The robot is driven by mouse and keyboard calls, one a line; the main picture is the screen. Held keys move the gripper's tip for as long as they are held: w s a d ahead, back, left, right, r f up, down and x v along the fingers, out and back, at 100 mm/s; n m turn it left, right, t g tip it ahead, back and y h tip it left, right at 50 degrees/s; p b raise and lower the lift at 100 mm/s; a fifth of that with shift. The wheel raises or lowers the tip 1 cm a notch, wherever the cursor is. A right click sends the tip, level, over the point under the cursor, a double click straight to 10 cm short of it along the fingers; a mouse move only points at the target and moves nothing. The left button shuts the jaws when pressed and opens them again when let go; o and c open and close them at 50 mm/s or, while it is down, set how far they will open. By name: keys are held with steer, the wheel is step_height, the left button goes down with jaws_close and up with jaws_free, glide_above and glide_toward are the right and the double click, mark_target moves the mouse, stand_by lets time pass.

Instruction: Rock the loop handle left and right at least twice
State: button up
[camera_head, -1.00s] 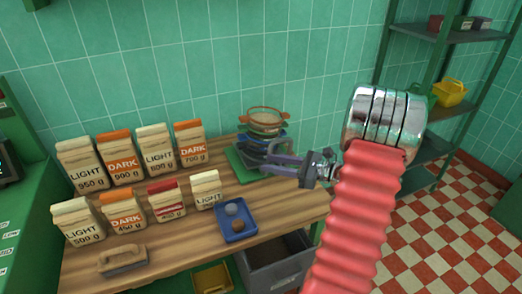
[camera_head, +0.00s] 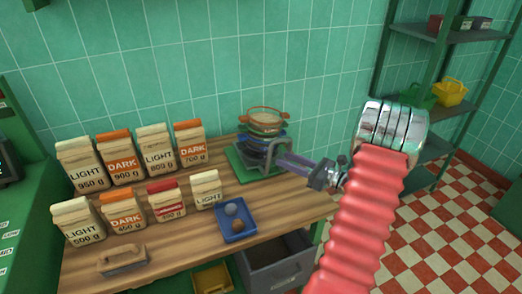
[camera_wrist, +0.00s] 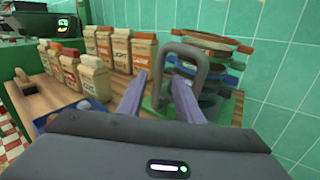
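The loop handle (camera_head: 285,145) is a grey upside-down U beside a stack of sieves or pans (camera_head: 262,128) on a green base (camera_head: 236,163), at the back right of the wooden table. In the wrist view the loop (camera_wrist: 187,50) stands close ahead, slightly tilted. My gripper (camera_wrist: 160,88) has two purple fingers, spread apart, at the loop. The loop's left leg shows between the fingers, with gaps on both sides. The right finger appears to reach into the loop opening. The gripper (camera_head: 277,160) also shows in the head view, where the handle partly overlaps its tips.
Several paper bags (camera_head: 123,165) stand in two rows on the table's left. A shelf (camera_head: 447,37) stands at right.

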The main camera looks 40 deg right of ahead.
steer(key=x, duration=1.1)
steer(key=shift+w, duration=0.25)
steer(key=shift+c, duration=0.2)
steer(key=shift+a, duration=0.1)
jaws_close()
